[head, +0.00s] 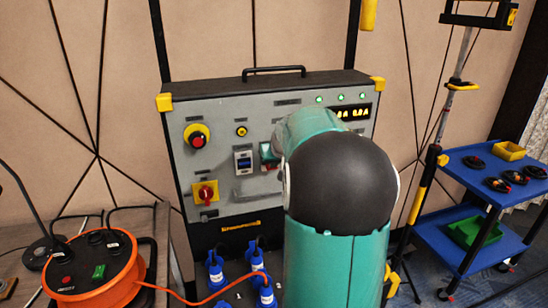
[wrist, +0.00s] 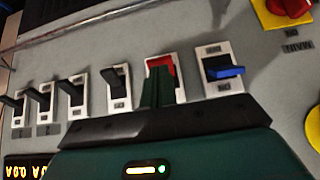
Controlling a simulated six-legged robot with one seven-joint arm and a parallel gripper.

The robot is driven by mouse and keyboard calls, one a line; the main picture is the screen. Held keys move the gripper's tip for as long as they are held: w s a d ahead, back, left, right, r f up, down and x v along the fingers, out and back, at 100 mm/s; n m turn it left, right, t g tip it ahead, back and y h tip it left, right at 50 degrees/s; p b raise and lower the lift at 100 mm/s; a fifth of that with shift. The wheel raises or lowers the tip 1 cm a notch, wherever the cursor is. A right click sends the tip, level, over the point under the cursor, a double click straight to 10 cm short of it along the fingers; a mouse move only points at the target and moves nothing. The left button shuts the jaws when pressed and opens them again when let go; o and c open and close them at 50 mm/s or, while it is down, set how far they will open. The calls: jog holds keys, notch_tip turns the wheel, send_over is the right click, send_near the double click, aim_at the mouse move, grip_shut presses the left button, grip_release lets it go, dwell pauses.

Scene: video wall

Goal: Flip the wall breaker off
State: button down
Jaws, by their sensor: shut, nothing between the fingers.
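A grey control panel (head: 225,118) carries a row of lever switches; I cannot read which is labelled as the wall breaker. The wrist view shows a red-levered switch (wrist: 161,66), a blue-levered switch (wrist: 224,72) to its right and several black-levered switches (wrist: 116,84) to its left. The blue one also shows in the head view (head: 244,162). My gripper (wrist: 157,82) is shut and empty, its fingertips overlapping the red switch and hiding part of it. I cannot tell whether they touch it. My arm hides the panel's right part in the head view.
A red stop button (head: 197,140) and a red rotary knob (head: 206,194) sit at the panel's left. Blue plugs (head: 216,274) hang below. An orange cable reel (head: 93,268) stands at left, a blue cart (head: 500,172) at right. Green lamps (head: 341,97) are lit.

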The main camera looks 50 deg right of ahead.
jog(key=shift+r, duration=0.15)
jog(key=shift+r, duration=0.65)
dwell(0.4)
